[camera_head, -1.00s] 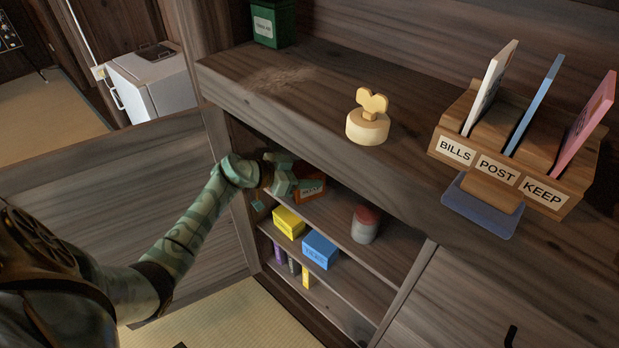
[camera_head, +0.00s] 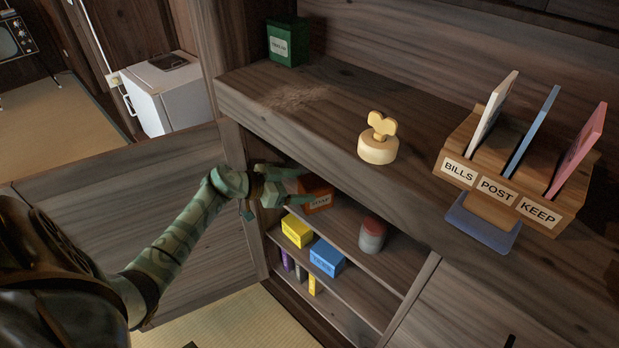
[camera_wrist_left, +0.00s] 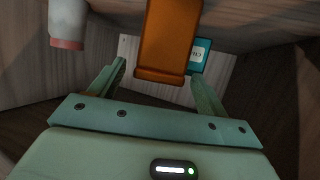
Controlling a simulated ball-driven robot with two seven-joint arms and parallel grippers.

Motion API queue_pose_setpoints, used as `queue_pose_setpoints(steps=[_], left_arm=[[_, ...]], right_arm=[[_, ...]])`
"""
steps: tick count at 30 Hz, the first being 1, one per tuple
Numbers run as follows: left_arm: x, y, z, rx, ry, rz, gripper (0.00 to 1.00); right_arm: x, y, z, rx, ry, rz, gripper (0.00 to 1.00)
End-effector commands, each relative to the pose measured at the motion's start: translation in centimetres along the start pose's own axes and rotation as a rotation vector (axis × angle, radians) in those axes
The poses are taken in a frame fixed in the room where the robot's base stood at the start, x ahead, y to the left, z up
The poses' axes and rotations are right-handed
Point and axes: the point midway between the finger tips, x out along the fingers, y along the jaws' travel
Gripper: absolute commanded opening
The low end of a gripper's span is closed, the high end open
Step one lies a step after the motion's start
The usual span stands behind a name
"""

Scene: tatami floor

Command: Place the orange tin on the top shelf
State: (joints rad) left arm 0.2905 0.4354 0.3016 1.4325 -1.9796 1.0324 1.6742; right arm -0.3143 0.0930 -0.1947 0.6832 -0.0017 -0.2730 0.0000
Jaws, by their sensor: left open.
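The orange tin (camera_head: 318,198) stands on the upper shelf inside the open cabinet, under the counter top. My left gripper (camera_head: 298,187) is open at the cabinet's mouth, with its fingers close to the tin's left side. In the left wrist view the orange tin (camera_wrist_left: 168,45) lies ahead, and its near end is between the open fingers (camera_wrist_left: 160,82). I see no closed contact on it. My right gripper does not show in these frames.
A red-topped grey can (camera_head: 372,234) shares that shelf. Below are a yellow box (camera_head: 297,231) and a blue box (camera_head: 326,258). A green tin (camera_head: 287,43), a cream key-shaped object (camera_head: 378,148) and a letter rack (camera_head: 510,190) stand on the counter. The cabinet door is open at left.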

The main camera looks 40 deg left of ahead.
Motion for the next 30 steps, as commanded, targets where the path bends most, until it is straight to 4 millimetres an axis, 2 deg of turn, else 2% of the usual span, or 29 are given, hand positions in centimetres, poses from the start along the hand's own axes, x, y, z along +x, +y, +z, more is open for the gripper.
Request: queue_pose_setpoints(steps=[1, 3, 9, 17, 20, 23, 26, 27, 29, 30], left_arm=[[-1.7, 0.0, -0.8, 0.004, 0.002, -0.002, 0.76], [-3.1, 0.0, -0.7, 0.003, 0.003, -0.001, 0.76], [-6.0, 0.0, -0.3, 0.001, 0.001, 0.0, 0.76], [-6.5, 0.0, 0.0, 0.001, 0.0, 0.001, 0.76], [-6.2, 0.5, 1.1, -0.007, 0.007, -0.001, 0.76], [-5.3, 2.3, 5.4, -0.03, 0.027, -0.03, 0.76], [-5.0, 6.0, 14.3, -0.075, -0.012, -0.133, 0.76], [-5.5, 7.9, 18.7, -0.093, -0.065, -0.188, 0.76], [-6.9, 11.0, 25.1, -0.113, -0.181, -0.261, 0.76], [-8.3, 13.4, 29.2, -0.123, -0.274, -0.295, 0.76]], right_arm=[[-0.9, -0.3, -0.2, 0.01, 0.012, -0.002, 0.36], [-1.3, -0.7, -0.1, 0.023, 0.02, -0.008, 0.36], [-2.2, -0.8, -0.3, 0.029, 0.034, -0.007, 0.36], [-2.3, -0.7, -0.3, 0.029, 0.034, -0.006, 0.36], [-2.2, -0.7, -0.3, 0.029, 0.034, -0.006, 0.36], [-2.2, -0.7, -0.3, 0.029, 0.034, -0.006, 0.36], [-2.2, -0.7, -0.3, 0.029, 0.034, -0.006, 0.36], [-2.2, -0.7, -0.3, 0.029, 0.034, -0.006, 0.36], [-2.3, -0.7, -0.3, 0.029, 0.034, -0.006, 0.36], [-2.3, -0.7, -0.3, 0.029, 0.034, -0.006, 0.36]])
